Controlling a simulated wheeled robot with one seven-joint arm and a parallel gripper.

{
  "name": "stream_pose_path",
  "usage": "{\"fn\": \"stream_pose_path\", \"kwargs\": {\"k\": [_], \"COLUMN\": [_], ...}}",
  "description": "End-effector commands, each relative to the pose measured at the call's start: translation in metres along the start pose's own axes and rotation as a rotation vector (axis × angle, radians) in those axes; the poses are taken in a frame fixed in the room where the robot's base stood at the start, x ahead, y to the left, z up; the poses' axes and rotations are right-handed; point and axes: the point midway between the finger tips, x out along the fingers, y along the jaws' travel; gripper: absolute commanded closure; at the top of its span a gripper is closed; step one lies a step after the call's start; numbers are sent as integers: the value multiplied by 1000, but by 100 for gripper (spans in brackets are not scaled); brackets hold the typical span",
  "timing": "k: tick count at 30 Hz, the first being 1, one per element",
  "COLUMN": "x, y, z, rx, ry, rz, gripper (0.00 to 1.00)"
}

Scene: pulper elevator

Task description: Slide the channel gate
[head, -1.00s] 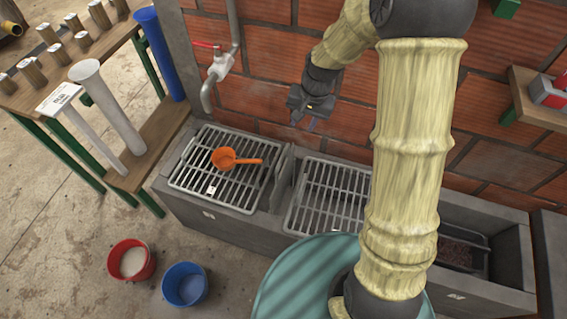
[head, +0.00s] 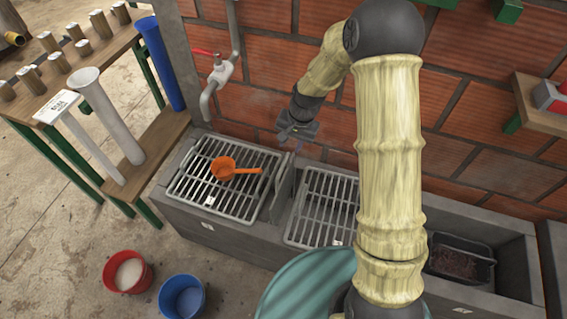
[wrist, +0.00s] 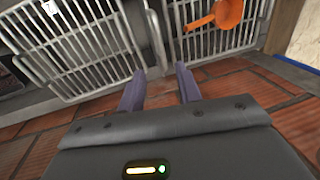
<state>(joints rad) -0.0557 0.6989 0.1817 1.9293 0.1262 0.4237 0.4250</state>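The channel gate looks to be the thin grey upright plate (head: 283,188) between the two grated bays of the trough in the head view. In the wrist view its edge (wrist: 157,38) seems to show between the two grates, just beyond the fingertips. My gripper (head: 297,134) hangs above the back end of the plate, near the brick wall, apart from it as far as I can tell. In the wrist view my gripper (wrist: 160,86) has its two purple-grey fingers spread with nothing between them.
An orange scoop (head: 224,168) lies on the left grate (head: 200,193). The right grate (head: 322,209) is bare. A pipe with a red-handled valve (head: 218,72) stands at the back left. A dark tray (head: 461,262) sits in the right bay. Red and blue buckets stand on the floor.

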Motion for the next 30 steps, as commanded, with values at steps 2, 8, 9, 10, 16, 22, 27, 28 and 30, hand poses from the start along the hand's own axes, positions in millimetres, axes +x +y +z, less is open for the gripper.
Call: {"fn": "stream_pose_path", "kwargs": {"k": [2, 8, 9, 10, 16, 22, 27, 28, 30], "x": [16, 51, 58, 64, 98, 117, 119, 119, 119], "y": [0, 0, 0, 0, 0, 0, 0, 0, 0], "z": [1, 1, 1, 1, 1, 0, 0, 0, 0], "rx": [0, 0, 0, 0, 1, 0, 0, 0, 0], "ry": [-3, -3, -4, -4, -2, 0, 1, 1, 1], "rz": [1, 1, 1, 1, 1, 0, 0, 0, 0], "gripper": [66, 66, 66, 66, 66, 66, 66, 66, 66]}}
